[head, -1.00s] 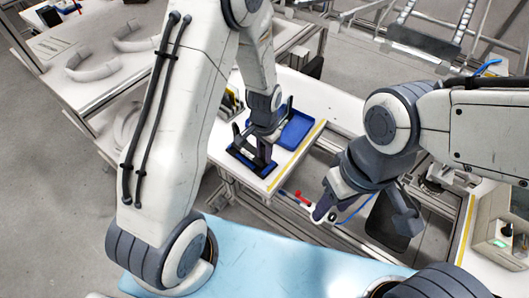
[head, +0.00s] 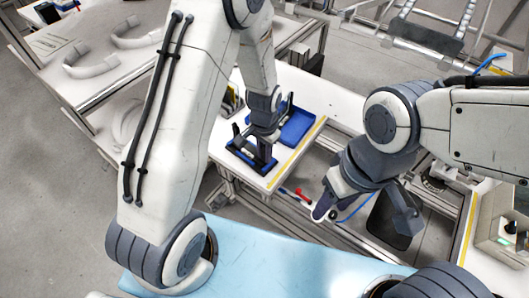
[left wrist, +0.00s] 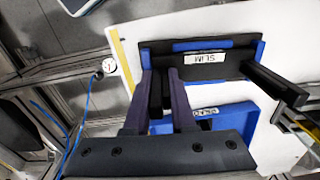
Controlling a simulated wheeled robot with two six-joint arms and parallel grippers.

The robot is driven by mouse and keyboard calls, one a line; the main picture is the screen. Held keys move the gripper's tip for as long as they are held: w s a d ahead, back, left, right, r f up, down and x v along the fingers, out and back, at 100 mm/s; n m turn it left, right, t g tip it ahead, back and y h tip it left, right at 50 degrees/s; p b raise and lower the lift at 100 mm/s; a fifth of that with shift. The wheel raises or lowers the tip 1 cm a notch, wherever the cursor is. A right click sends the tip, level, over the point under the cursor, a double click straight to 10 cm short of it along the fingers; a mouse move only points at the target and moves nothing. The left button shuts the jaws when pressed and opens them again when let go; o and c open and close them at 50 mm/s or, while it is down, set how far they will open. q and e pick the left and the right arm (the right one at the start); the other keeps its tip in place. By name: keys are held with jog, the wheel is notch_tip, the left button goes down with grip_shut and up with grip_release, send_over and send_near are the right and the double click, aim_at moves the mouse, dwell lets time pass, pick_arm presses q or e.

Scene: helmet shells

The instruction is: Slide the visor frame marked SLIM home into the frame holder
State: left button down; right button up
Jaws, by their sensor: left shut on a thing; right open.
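The black visor frame (left wrist: 273,84) has a white SLIM label, upside down in the left wrist view, and a long arm sticking out to the right. It lies at the blue-edged frame holder (left wrist: 260,49), with blue at both ends and along the far side. In the head view the holder (head: 240,160) sits near the white table's front corner. My left gripper (left wrist: 165,76) is shut on the frame, over the holder (head: 264,150) in the head view. Its fingers hide part of the frame, so seating depth is unclear. My right gripper (head: 362,222) is open and empty, off the table's right side.
A blue tray (head: 299,127) stands behind the holder; it also shows in the left wrist view (left wrist: 236,114) with a partly hidden label. A yellow strip (head: 297,155) marks the table edge. A red-and-white item (head: 303,194) lies below, beyond the edge. White curved parts (head: 95,62) lie on the far-left bench.

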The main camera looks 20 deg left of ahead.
pick_arm(q)
jog(key=shift+f, duration=0.3)
jog(key=c, duration=0.7)
grip_release()
jog(key=shift+r, duration=0.1)
notch_tip(320, 180, up, 10)
jog(key=shift+r+b, duration=0.2)
jog(key=shift+b, duration=0.3)
